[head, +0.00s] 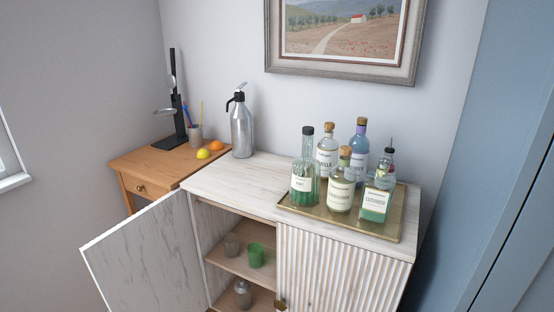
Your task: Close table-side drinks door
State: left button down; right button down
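The drinks cabinet (232,177) is whitewashed wood and stands against the back wall. Its left door (146,262), on the side of the small wooden table (128,164), stands wide open and swings out to the left and toward me. Its inner face shows. The right door (340,275) is fluted and shut, with a small brass handle (280,305) near its left edge. Inside the open half are shelves with a grey cup (232,244), a green cup (256,255) and a grey bottle (243,293). Neither of my grippers is in view.
A brass tray (300,208) with several bottles stands on the cabinet top, and a metal siphon (241,128) stands at its back left. The wooden table holds a black stand, a pencil cup (195,134) and fruit. A blue panel (480,150) rises close on the right.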

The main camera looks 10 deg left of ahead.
aim_at(148, 261)
jog(key=j+z, duration=0.3)
jog(key=j, duration=1.05)
